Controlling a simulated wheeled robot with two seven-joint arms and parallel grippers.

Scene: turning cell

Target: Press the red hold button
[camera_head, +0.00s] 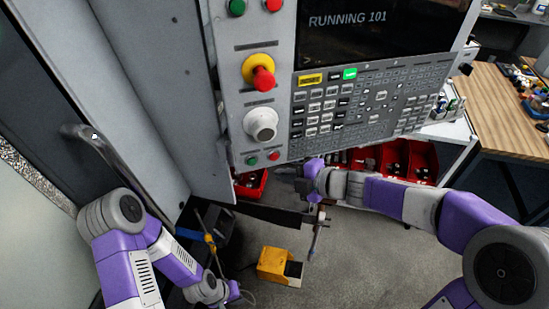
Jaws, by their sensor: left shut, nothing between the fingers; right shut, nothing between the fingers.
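The grey control panel shows several red buttons, and I cannot read which is the hold button. One red button (273,5) is at the top beside a green button (237,7). A small red button (273,156) is at the bottom edge beside a small green one (251,160). A red mushroom button (263,79) on a yellow collar sits between these pairs. My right gripper (303,184) is shut and empty, just below the panel's lower edge, apart from the buttons in the picture. My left gripper (233,291) is low, near the floor in the picture, shut and empty.
The screen (375,25) reads RUNNING 101, above a keypad (350,105). A white knob (261,124) is on the panel. Red bins (405,160) stand behind my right arm. A yellow pedal box (278,265) is on the floor. A door handle (95,135) is left.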

